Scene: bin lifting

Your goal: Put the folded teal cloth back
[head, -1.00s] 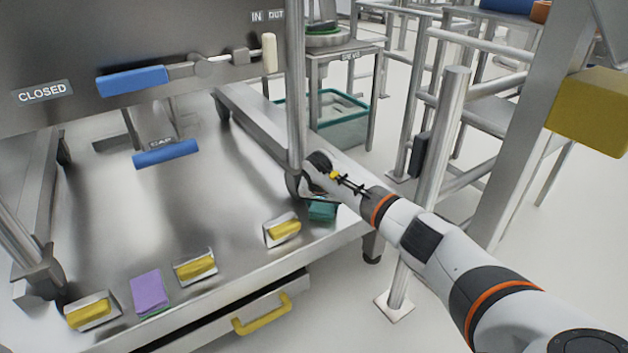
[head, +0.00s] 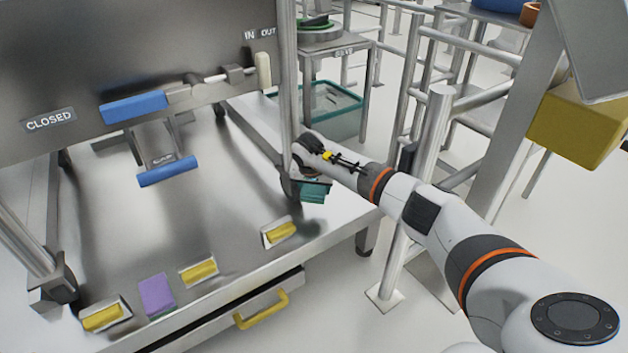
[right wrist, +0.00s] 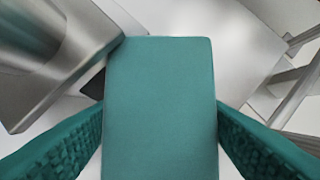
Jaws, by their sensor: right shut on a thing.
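The folded teal cloth (head: 313,192) is held at the far right corner of the steel platform, beside the frame's upright leg. My right gripper (head: 316,179) is shut on it; my arm and wrist hide part of the jaws in the head view. In the right wrist view the cloth (right wrist: 160,110) is a flat teal rectangle between the two textured fingers, with pale floor and steel parts behind it. Whether the cloth touches the platform is hard to tell. My left gripper is not in view.
The steel platform (head: 225,205) carries several yellow handles (head: 199,270) and a purple folded cloth (head: 157,293) along its front edge. A teal-rimmed bin (head: 335,112) stands behind. An upright post (head: 432,130) and railings stand close to my right arm. The platform's middle is clear.

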